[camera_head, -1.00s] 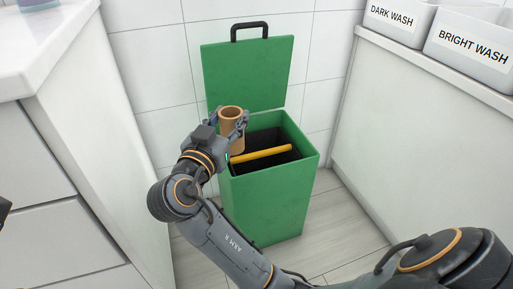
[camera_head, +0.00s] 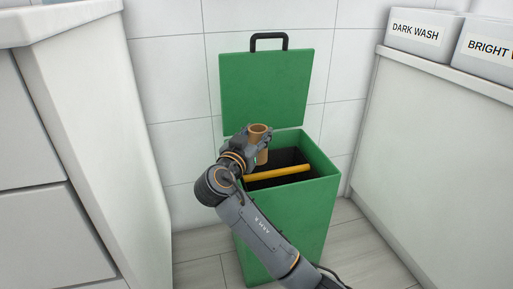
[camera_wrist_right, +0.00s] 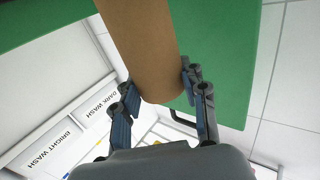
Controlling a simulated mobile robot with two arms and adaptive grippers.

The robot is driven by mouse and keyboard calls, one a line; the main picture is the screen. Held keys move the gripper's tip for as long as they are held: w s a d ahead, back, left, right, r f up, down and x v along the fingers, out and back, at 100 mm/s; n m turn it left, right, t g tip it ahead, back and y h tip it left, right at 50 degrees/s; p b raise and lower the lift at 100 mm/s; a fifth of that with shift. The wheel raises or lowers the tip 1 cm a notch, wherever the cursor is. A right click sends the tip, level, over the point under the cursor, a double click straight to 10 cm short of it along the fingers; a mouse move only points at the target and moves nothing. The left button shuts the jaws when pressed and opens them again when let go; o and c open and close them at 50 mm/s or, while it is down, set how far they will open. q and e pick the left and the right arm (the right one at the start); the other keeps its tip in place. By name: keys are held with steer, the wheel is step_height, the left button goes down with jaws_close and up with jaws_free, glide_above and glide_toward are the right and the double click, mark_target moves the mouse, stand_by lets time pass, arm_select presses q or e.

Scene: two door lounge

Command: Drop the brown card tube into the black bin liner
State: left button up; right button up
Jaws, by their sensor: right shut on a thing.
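The brown card tube (camera_head: 262,155) stands roughly upright in my right gripper (camera_head: 258,141), at the back left of the open green bin. In the right wrist view the tube (camera_wrist_right: 145,48) sits between the two fingers of the right gripper (camera_wrist_right: 158,84), which are shut on it. The black bin liner (camera_head: 288,157) shows as the dark inside of the bin, partly hidden by the tube and gripper. Whether the tube's lower end is inside the rim I cannot tell. My left gripper is out of view.
A yellow bar (camera_head: 280,172) crosses the opening of the green bin (camera_head: 290,220). The bin's lid (camera_head: 265,88) stands open behind. White cabinets flank it left (camera_head: 90,130) and right (camera_head: 435,150). DARK WASH (camera_head: 418,38) and BRIGHT WASH (camera_head: 490,48) boxes stand on the right one.

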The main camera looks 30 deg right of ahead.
steer(key=shift+f+b, duration=0.9)
steer(key=shift+f, duration=0.5)
steer(key=shift+f+b, duration=0.45)
steer(key=shift+f, duration=0.2)
steer(key=o, duration=0.8)
steer(key=shift+r, duration=0.1)
steer(key=shift+c, duration=0.2)
